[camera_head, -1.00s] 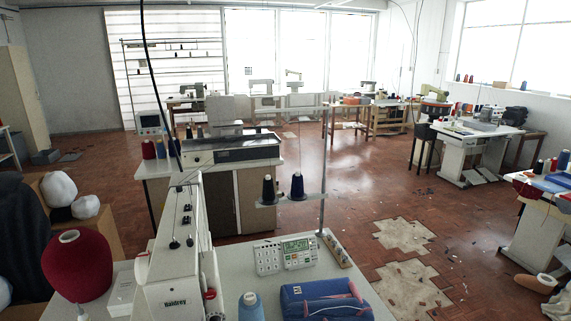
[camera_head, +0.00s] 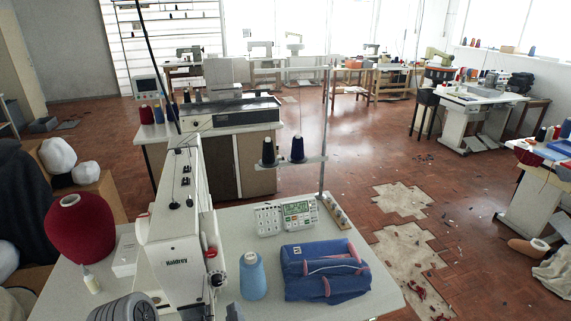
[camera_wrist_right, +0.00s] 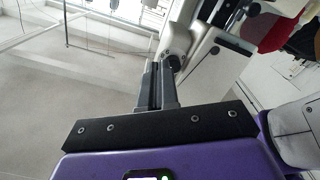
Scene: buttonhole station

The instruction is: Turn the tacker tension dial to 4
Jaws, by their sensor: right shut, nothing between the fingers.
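The white sewing machine (camera_head: 175,250), marked Haldrey, stands on the pale table at the front; I take it to be the tacker. A small dark round knob (camera_head: 218,279) sits low on its right front side, below a red and white part (camera_head: 211,254). I cannot read any numbers. My right gripper (camera_head: 235,312) just shows at the bottom edge, right of the machine. In the right wrist view, its grey fingers (camera_wrist_right: 157,82) are shut and empty, pointing at a dark round knob (camera_wrist_right: 172,62) close to their tips.
A blue thread cone (camera_head: 253,277) and a blue bag (camera_head: 325,270) stand right of the machine. A control panel (camera_head: 299,214) and a thread stand are behind them. A large red cone (camera_head: 77,228) is at left. Bare table lies along the right edge.

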